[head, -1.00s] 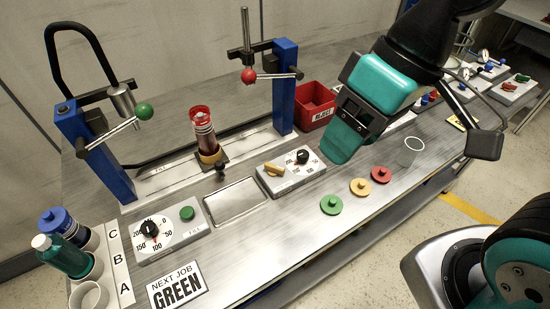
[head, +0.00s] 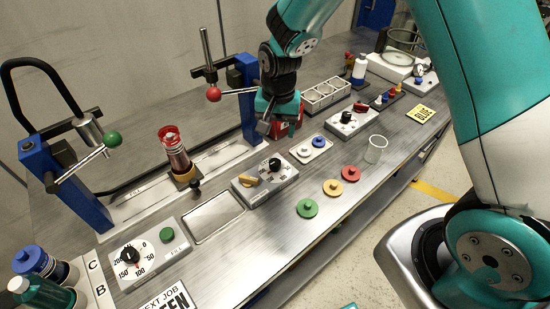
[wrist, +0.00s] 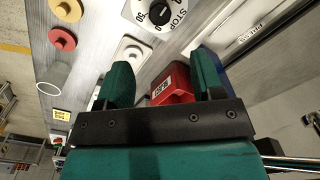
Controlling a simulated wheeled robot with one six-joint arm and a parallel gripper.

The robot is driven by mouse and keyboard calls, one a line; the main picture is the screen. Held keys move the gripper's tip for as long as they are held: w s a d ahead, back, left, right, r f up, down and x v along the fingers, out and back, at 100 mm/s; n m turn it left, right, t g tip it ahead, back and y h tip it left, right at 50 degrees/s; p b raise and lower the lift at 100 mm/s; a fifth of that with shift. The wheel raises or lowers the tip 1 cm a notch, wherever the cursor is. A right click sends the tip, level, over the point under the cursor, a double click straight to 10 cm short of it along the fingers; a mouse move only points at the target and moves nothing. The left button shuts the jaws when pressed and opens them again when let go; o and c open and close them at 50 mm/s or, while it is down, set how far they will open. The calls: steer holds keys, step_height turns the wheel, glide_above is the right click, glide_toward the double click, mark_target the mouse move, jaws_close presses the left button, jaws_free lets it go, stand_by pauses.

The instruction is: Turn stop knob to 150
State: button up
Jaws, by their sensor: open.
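A white dial (head: 150,262) at the front left carries marks from 0 to 200, including 150. Its black knob (head: 130,255) sits at the dial's middle; I cannot read its setting surely. A second box (head: 264,184) further right has a yellow lever and a black knob (head: 274,165). In the wrist view a black knob (wrist: 157,12) sits on a dial lettered STOP, partly cut off by the top edge. My gripper (head: 280,122) is open and empty, pointing down by the red bin, far from the left dial. The bin (wrist: 172,85) shows between its fingers in the wrist view.
A green button (head: 166,235) is beside the left dial. Blue posts with levers stand behind, with a red-topped cylinder (head: 172,145) between them. Green, yellow and red discs (head: 333,187) lie along the front, near a clear cup (head: 375,148). A shallow tray (head: 213,217) is empty.

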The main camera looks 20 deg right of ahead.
mark_target(275, 161)
step_height(275, 161, down, 12)
steer(key=shift+a+f+p, duration=0.1)
steer(key=shift+a+p, duration=0.05)
steer(key=shift+p, duration=1.05)
steer(key=shift+c, duration=0.3)
steer(key=c, duration=0.9)
steer(key=shift+o, duration=0.2)
